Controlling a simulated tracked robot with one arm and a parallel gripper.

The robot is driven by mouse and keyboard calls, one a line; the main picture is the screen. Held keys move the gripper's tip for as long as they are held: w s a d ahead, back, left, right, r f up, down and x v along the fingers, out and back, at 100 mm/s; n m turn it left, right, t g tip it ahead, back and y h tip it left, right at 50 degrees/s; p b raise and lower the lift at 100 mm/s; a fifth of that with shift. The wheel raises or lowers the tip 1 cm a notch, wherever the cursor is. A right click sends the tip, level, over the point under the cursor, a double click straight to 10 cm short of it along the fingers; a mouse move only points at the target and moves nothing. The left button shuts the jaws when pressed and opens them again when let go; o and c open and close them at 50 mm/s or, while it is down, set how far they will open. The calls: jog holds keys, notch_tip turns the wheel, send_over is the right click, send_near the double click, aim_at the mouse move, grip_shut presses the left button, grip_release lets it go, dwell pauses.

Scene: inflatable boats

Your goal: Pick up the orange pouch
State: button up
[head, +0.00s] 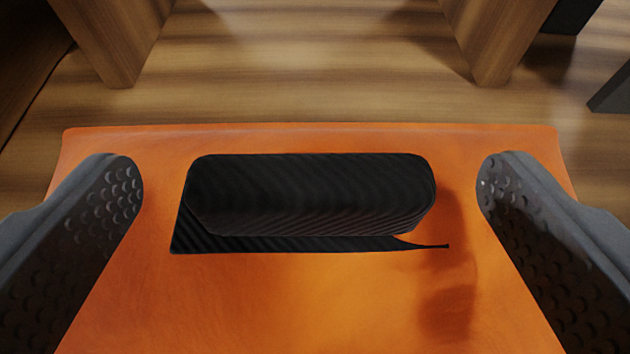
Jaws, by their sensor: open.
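The orange pouch (340,295) lies on the wooden surface and fills the lower middle of the head view. A black ribbed block-like part (310,192) sits on its upper face, with a flat black patch showing under its near edge. My gripper (310,185) is open. Its left finger is left of the black part and its right finger is right of it. There is a gap on each side, and nothing is between the fingers except the black part. The fingers show over the orange face; whether they touch it I cannot tell. The pouch's near edge is out of view.
The wooden surface (300,100) is clear just beyond the pouch. Two wooden legs (115,45) and (495,40) stand behind it, left and right. A dark grey object (610,92) shows at the right edge.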

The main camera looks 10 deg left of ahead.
jog(key=x, duration=0.2)
jog(key=shift+w+f, duration=0.25)
jog(key=c, duration=1.3)
jog(key=shift+o, duration=0.2)
jog(key=shift+r, duration=0.1)
